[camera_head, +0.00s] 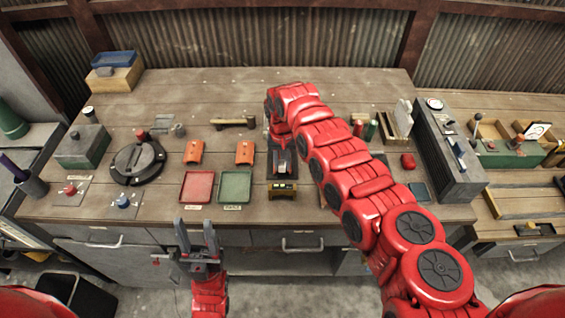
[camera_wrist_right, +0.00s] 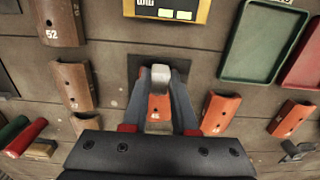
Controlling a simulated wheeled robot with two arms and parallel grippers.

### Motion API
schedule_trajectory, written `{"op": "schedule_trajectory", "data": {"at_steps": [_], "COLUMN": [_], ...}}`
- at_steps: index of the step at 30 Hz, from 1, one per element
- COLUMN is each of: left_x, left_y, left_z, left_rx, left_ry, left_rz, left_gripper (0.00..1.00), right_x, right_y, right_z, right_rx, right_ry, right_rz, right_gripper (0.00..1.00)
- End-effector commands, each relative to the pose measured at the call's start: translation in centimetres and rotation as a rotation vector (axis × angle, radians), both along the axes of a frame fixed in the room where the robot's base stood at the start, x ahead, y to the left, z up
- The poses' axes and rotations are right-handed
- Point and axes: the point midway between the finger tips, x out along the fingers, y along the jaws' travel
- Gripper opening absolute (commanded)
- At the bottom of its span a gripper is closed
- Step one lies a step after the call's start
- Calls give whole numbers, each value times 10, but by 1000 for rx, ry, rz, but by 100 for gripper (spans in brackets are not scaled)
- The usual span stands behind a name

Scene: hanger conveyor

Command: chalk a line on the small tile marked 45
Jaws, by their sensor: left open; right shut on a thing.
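My right gripper (camera_head: 283,163) is shut on a pale block (camera_wrist_right: 160,73), which looks like chalk, above a dark pad (camera_wrist_right: 136,66) on the bench. In the right wrist view an orange tile (camera_wrist_right: 158,108) shows between the gripper's fingers (camera_wrist_right: 155,85); its mark is too small to read. Two more orange tiles (camera_wrist_right: 220,113) (camera_wrist_right: 294,118) lie to its right, their numbers unclear. A brown tile marked 52 (camera_wrist_right: 60,20) and another brown tile (camera_wrist_right: 73,86) lie to its left. I cannot tell whether the block touches anything. My left gripper (camera_head: 197,245) is open and empty before the bench's front edge.
A yellow-framed display box (camera_head: 283,191) stands in front of the pad. A green tray (camera_head: 235,187) and a red tray (camera_head: 197,187) lie left of it. A round black device (camera_head: 137,162) stands further left. A grey cabinet (camera_head: 450,155) stands right. My right arm hides part of the bench.

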Motion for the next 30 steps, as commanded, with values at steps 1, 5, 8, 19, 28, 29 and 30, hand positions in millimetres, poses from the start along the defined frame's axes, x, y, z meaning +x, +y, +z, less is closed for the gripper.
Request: {"op": "schedule_trajectory", "data": {"at_steps": [1, 5, 8, 19, 28, 29, 30], "left_x": [0, 0, 0, 0, 0, 0, 0], "left_y": [0, 0, 0, 0, 0, 0, 0], "left_z": [7, 15, 19, 31, 32, 31, 31], "left_rx": [0, 0, 0, 0, 0, 0, 0], "left_ry": [0, 0, 0, 0, 0, 0, 0], "left_rz": [0, 0, 0, 0, 0, 0, 0], "left_gripper": [50, 50, 50, 50, 50, 50, 50], "right_x": [1, 2, 3, 2, 2, 2, 2], "right_y": [0, 0, 0, -1, -1, -1, -1], "right_z": [8, 21, 30, 61, 64, 64, 64], "right_rx": [0, 1, 2, 0, 0, 0, 0], "right_ry": [-2, -6, -9, -6, -7, -7, -7], "right_rz": [-1, -1, -2, -2, -2, -2, -2], "right_gripper": [0, 0, 0, 0, 0, 0, 0]}}
